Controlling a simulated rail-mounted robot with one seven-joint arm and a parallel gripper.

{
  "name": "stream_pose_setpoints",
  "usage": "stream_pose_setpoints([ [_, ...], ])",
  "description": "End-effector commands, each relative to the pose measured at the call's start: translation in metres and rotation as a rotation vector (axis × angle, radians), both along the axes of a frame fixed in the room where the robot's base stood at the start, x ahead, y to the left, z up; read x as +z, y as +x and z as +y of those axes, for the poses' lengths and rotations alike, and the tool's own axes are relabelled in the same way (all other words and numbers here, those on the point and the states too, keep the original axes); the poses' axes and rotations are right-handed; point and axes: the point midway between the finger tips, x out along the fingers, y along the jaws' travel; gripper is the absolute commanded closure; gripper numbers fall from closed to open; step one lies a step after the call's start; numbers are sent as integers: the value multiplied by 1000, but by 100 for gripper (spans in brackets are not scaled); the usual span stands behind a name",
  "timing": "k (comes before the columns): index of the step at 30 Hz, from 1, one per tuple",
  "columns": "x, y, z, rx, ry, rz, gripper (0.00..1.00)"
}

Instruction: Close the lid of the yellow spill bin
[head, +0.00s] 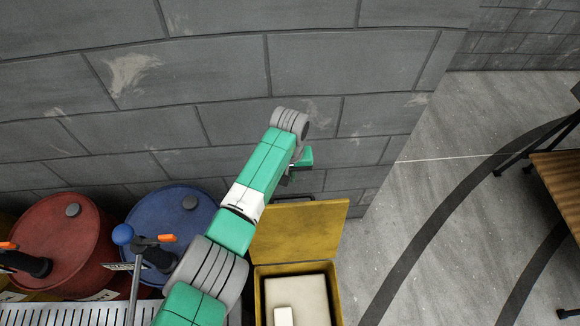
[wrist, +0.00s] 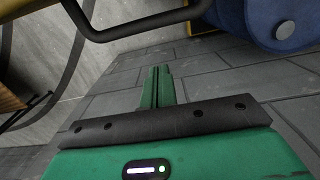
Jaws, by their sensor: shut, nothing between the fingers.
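The yellow spill bin (head: 336,296) is at the bottom centre of the head view. Its yellow lid (head: 312,230) stands open, raised at the back of the bin on the wall side. A dark bar handle (head: 293,197) is at the lid's far edge; it also shows large across the top of the wrist view (wrist: 140,27). My gripper (wrist: 157,72) is shut and empty, its green fingers together, apart from the handle. In the head view the hand (head: 304,158) is past the lid's far edge, near the wall; its fingertips are not clear there.
Pale blocks (head: 297,290) lie inside the bin. A blue drum (head: 178,224) and a red drum (head: 60,240) stand to the left, behind a metal rack (head: 70,314) with a blue-knobbed lever. A grey block wall (head: 230,80) is behind. Open floor (head: 420,200) is at right.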

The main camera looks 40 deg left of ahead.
Motion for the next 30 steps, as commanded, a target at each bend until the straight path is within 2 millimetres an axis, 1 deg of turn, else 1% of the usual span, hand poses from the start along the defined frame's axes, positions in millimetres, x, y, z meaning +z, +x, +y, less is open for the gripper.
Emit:
stream_pose_setpoints([
  [1, -11, -1, 0, 0, 0, 3, 100],
  [2, -17, -1, 0, 0, 0, 1, 100],
  [3, -6, -5, -5, -2, 0, -1, 100],
  [4, -4, -8, -8, -2, -1, -2, 100],
  [9, 2, -19, -22, -1, 0, -1, 100],
  [12, 4, -23, -27, -1, 0, 0, 100],
  [24, 4, -25, -29, -1, 1, -1, 100],
  [28, 10, -30, -32, 6, 12, -12, 100],
  [30, 15, -36, -34, 15, 26, -25, 100],
])
